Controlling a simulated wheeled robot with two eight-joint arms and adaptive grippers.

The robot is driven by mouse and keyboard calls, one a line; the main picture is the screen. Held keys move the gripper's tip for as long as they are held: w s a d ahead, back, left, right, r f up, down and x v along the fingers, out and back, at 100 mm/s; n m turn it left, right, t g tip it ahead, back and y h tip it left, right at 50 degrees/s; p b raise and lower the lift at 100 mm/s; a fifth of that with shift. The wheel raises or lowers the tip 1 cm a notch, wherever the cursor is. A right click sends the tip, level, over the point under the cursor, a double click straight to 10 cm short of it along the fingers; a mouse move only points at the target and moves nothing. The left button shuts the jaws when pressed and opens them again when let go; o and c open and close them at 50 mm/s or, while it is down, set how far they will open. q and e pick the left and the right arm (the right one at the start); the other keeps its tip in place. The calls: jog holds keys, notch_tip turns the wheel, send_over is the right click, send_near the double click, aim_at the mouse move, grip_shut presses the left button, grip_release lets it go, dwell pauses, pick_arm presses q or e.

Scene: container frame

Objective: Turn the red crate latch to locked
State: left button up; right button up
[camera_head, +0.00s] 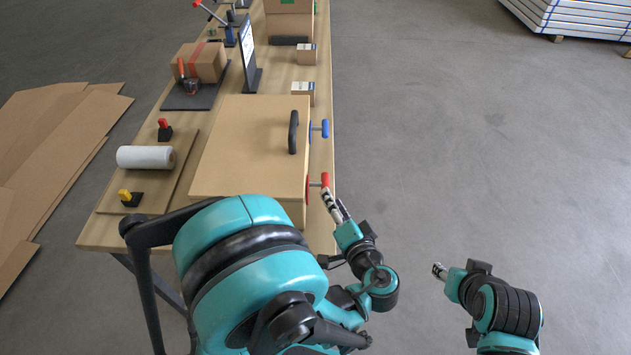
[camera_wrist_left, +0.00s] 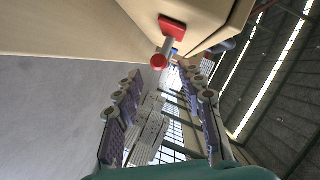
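The wooden crate (camera_head: 250,140) stands on the long table. Its red latch (camera_head: 325,180) is on the right side near the front corner, with the handle sticking out to the right. In the left wrist view the red latch (camera_wrist_left: 159,62) shows a red base plate, a pale stem and a round red end. My left gripper (camera_head: 329,197) is just in front of the latch. In the left wrist view its fingers (camera_wrist_left: 162,78) are spread apart, with the latch end near the tips and nothing held. My right gripper (camera_head: 438,270) is off to the right over the floor; its finger gap is unclear.
A blue latch (camera_head: 321,129) sits farther back on the same crate side. A black handle (camera_head: 293,132) is on the lid. A white roll (camera_head: 146,157) and small boxes (camera_head: 303,92) share the table (camera_head: 92,236).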

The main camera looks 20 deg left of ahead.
aim_at(325, 185)
pick_arm(q)
jog(key=shift+w+a, duration=0.15)
jog(key=shift+w, duration=0.1)
jog(key=b+x, duration=0.1)
jog(key=x, duration=0.4)
jog(key=shift+w+f+b, duration=0.1)
jog(key=shift+f+b, duration=0.05)
jog(key=shift+b, duration=0.2)
jog(key=shift+w+a, duration=0.45)
jog(key=shift+w, duration=0.15)
grip_shut()
